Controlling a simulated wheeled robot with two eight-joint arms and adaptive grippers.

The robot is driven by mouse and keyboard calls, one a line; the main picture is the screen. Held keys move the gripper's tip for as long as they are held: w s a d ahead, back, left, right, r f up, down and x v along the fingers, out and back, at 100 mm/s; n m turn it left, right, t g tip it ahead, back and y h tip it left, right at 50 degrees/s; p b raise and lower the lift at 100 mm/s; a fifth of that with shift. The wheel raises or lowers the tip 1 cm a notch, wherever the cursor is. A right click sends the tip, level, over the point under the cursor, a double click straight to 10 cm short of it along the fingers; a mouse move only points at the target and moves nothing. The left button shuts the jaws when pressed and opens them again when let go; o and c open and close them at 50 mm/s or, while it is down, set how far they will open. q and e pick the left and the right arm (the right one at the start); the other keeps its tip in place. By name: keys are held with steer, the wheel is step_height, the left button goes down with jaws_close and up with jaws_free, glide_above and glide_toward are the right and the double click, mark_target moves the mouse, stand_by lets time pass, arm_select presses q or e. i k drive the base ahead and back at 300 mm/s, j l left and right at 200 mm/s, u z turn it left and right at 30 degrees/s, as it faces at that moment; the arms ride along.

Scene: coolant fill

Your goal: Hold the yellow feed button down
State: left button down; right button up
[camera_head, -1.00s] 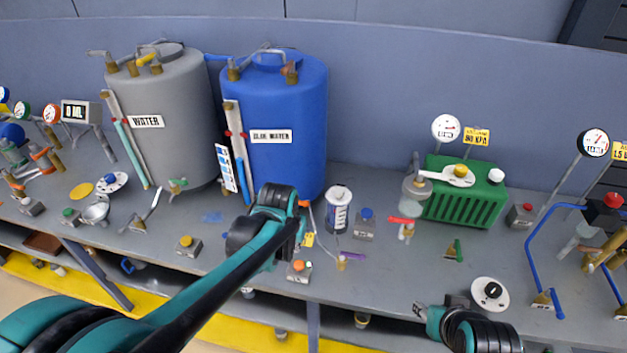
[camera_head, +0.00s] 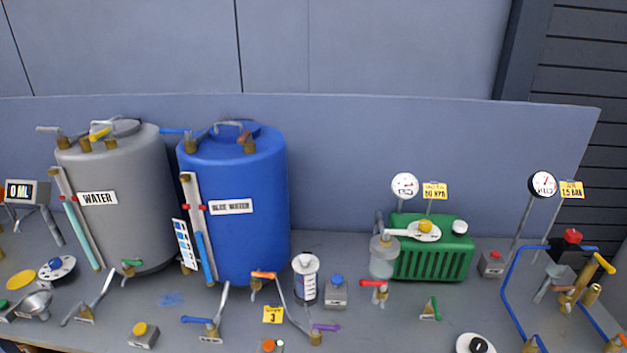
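Another yellow knob (camera_head: 425,226) is on the white disc atop the green ribbed unit. I cannot tell from any lettering which is the feed button. Neither of my grippers shows in this view, and nothing is seen touching either yellow part.
The grey WATER tank (camera_head: 115,220) and the blue BLUE WATER tank (camera_head: 235,250) stand behind. A lever with a blue handle (camera_head: 198,321) is right of the yellow-button box. The green unit (camera_head: 430,262) and blue bent pipes (camera_head: 510,290) are at right.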

mark_target(140, 328)
steer(key=u, duration=1.5)
